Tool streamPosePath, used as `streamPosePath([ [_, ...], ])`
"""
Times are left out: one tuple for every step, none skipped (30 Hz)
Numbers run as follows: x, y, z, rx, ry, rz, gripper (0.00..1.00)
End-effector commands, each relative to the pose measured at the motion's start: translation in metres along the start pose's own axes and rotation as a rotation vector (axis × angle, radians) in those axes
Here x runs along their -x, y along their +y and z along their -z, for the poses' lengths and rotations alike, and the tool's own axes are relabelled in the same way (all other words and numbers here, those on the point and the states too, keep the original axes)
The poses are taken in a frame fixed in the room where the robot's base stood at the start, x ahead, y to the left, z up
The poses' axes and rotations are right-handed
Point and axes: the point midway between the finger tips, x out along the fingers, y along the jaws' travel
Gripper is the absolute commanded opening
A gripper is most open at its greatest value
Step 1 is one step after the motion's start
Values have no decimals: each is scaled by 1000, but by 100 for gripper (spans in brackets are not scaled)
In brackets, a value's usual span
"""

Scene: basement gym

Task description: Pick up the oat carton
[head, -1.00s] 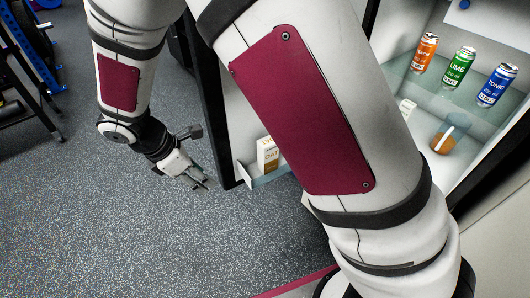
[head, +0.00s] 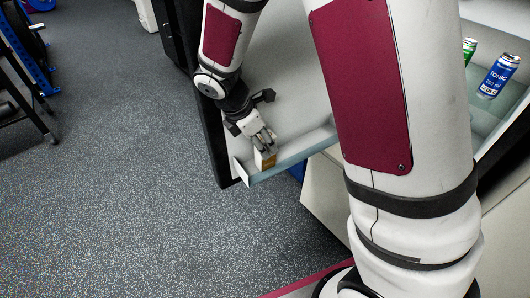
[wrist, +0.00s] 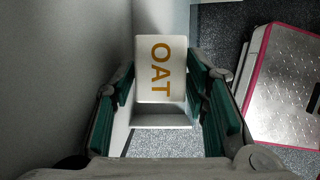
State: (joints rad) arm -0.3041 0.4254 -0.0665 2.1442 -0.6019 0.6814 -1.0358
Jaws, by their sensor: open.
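The oat carton (head: 265,160) stands in the bin of the open fridge door, mostly hidden under my gripper (head: 263,141) in the head view. In the wrist view its white top (wrist: 146,70) shows the orange letters OAT. My gripper is open, with one green-padded finger (wrist: 122,88) left of the carton in the picture and the other (wrist: 203,88) to the right. The carton appears between the fingertips, with a small gap on the left. I cannot tell whether the right finger touches it.
The door bin (head: 290,155) has a low clear front wall, and the door panel rises close beside my gripper. The speckled floor (head: 110,180) is clear on the left.

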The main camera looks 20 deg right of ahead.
Motion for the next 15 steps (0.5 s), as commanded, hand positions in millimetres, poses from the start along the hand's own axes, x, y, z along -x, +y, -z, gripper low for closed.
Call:
streamPosePath([
  [-2, 0, -3, 0, 0, 0, 42],
  [-2, 0, -4, 1, 0, 0, 42],
  [-3, 0, -5, 1, 0, 0, 42],
  [-3, 0, -6, 1, 0, 0, 42],
  [-5, 0, -6, 1, 0, 1, 42],
  [-7, 0, -6, 1, -1, 1, 42],
  [-10, -1, -6, 1, -1, 2, 42],
  [-13, -1, -5, 1, -1, 3, 42],
  [-18, -1, -5, 1, 0, 3, 42],
  [-23, -1, -5, 1, 0, 3, 42],
  [-27, -1, -5, 1, -1, 4, 42],
  [-33, -1, -5, 2, -1, 4, 42],
  [-38, -1, -5, 2, -1, 3, 42],
  [-42, -1, -5, 2, -1, 3, 42],
  [-47, -1, -5, 1, -1, 3, 42],
])
